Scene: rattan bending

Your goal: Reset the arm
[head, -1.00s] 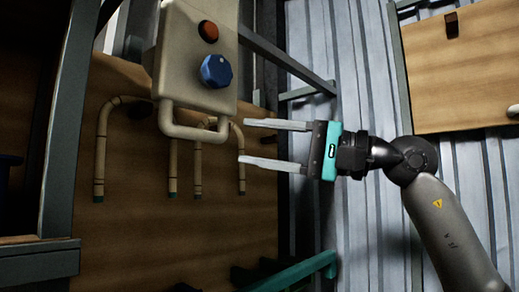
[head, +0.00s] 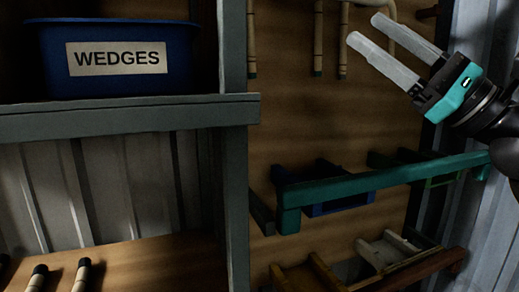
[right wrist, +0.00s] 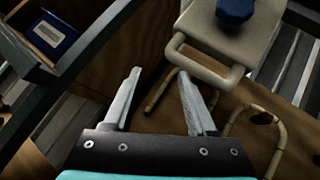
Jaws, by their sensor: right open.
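My right gripper (head: 376,37) is at the upper right of the head view, its two pale fingers apart with nothing between them. In the right wrist view the same open fingers (right wrist: 158,88) point toward a beige control box (right wrist: 230,35) with a blue knob (right wrist: 235,10) and a beige handle (right wrist: 205,72). The fingers are apart from the handle. My left gripper is not in view.
A blue bin (head: 120,75) labelled WEDGES sits on a grey shelf (head: 130,117) at left. A teal rail (head: 380,180) crosses below my right gripper. Bent rattan canes (head: 318,40) hang on the wooden board (head: 290,110). Capped rods (head: 82,275) stand lower left.

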